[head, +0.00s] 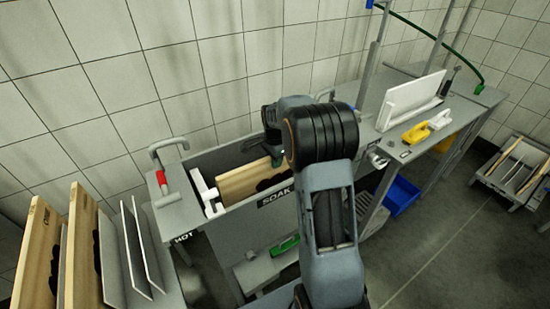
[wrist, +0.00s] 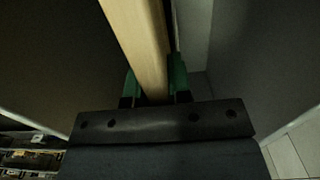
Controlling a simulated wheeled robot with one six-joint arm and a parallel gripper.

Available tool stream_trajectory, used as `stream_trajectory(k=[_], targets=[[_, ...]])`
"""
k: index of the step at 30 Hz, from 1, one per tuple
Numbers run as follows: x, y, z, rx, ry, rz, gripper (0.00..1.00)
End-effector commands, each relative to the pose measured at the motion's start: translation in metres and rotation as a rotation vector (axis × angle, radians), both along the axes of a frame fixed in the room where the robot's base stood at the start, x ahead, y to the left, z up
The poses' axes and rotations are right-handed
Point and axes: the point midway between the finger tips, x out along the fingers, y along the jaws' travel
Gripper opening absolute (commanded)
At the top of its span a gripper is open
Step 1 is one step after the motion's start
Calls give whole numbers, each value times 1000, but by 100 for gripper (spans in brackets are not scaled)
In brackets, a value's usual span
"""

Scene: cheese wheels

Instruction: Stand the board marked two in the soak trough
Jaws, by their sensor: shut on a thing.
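A pale wooden board (head: 240,183) with a dark stain stands on edge inside the grey soak trough (head: 245,232), whose front wall carries a SOAK label. Its lower part is hidden behind that wall, and I cannot read a number on it. My gripper (head: 272,160) is at the board's upper right part, partly hidden by my arm. In the wrist view, my gripper's green fingers (wrist: 155,88) are shut on the board's narrow edge (wrist: 137,35), one on each side. The trough walls rise on both sides there.
A white rack piece (head: 203,190) is at the trough's left end, near a red-handled tool (head: 162,182). Wooden and grey boards (head: 85,245) stand at the lower left. A bench (head: 400,135) at right holds a white board (head: 412,98) and a yellow item (head: 416,133). A blue bin (head: 402,196) is beneath.

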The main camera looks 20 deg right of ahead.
Motion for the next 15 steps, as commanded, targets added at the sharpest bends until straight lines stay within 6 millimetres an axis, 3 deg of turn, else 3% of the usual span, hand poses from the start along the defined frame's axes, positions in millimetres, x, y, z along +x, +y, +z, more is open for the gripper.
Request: stream_trajectory(k=[15], targets=[[0,0,-36,-1,-3,0,0]])
